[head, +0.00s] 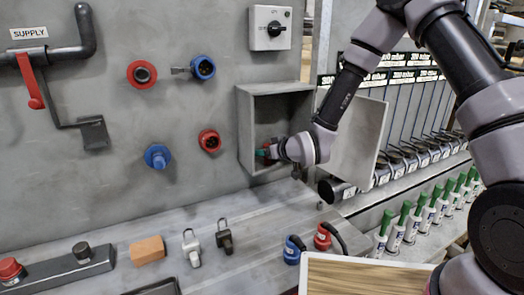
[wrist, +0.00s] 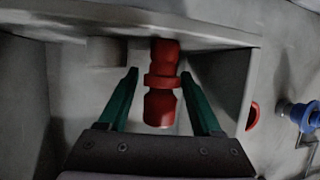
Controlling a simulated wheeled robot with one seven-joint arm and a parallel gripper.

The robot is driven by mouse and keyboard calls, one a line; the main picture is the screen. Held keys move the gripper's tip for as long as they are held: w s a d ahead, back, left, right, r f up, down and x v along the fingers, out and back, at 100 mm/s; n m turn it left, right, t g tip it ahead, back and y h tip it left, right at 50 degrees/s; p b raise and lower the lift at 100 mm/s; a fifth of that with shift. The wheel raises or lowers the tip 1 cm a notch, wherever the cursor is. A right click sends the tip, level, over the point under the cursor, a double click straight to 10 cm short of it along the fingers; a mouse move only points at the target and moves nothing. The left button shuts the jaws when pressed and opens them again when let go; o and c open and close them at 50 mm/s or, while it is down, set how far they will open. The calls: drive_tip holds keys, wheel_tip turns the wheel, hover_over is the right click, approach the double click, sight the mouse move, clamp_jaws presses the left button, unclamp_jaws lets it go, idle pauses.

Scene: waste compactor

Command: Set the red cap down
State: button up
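The red cap (wrist: 161,105) is inside the open grey wall box (head: 246,125). In the wrist view its far end meets the box surface at the top of the picture. My gripper (head: 265,152) reaches into the box. In the wrist view its two green fingers (wrist: 160,74) stand on either side of the cap, with a narrow gap showing on each side, so it is open around the cap and not clamped on it. In the head view my wrist and gripper hide most of the cap.
The box door (head: 352,135) hangs open to the right, close to my forearm. Red and blue sockets sit on the panel to the left. The ledge below holds two padlocks, an orange block (head: 147,250) and blue and red plugs; its middle is clear.

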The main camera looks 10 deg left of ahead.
drive_tip(key=shift+s+d+r, duration=0.1)
drive_tip(key=shift+r, duration=0.1)
drive_tip(key=v, duration=1.1)
drive_tip(key=shift+s+d+r, duration=0.2)
drive_tip(key=shift+d+r, duration=0.05)
